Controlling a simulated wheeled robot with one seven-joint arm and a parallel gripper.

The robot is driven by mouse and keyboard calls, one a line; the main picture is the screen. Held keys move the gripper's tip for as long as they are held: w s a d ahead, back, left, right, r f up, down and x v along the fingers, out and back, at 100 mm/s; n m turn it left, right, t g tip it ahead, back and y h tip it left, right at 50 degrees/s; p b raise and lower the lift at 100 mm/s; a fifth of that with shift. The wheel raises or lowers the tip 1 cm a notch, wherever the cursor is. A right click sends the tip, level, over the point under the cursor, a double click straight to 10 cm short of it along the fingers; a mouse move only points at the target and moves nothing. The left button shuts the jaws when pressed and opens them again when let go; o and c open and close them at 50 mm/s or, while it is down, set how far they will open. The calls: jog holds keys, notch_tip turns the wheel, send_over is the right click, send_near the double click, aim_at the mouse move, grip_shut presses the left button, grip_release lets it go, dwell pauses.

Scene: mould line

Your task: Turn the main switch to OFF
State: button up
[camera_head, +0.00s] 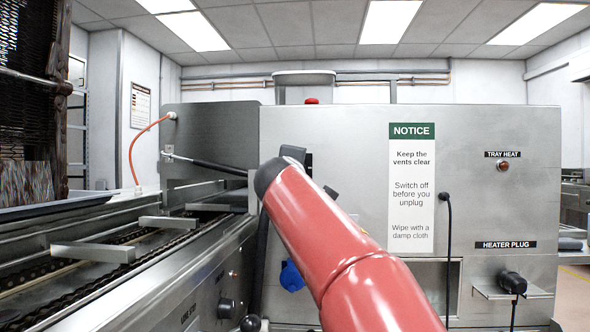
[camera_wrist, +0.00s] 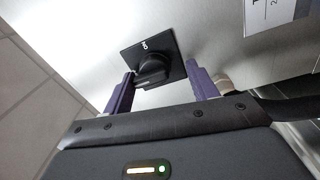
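The main switch is a black rotary knob (camera_wrist: 152,68) on a square black plate (camera_wrist: 176,50) fixed to a steel panel, seen in the wrist view. White lettering that seems to read ON shows inverted at the plate's upper edge. Which way the knob points is unclear. My gripper (camera_wrist: 160,70) is open, with one purple finger on each side of the knob. In the head view my red arm hides the gripper and most or all of the switch.
The steel cabinet (camera_head: 510,130) carries a notice (camera_head: 411,185), a red tray heat lamp (camera_head: 503,166) and a black heater plug (camera_head: 512,282). A blue socket (camera_head: 291,276) sits low beside my arm. A conveyor (camera_head: 100,255) runs along the left. A black cable (camera_head: 449,250) hangs at right.

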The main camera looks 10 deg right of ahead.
jog(key=shift+d+r, duration=0.1)
jog(key=shift+r, duration=0.05)
dwell(0.3)
jog(key=shift+s, duration=0.15)
jog(key=b+v, duration=0.2)
jog(key=v, duration=0.5)
jog(key=shift+s+b, duration=0.3)
jog(key=shift+b, duration=0.05)
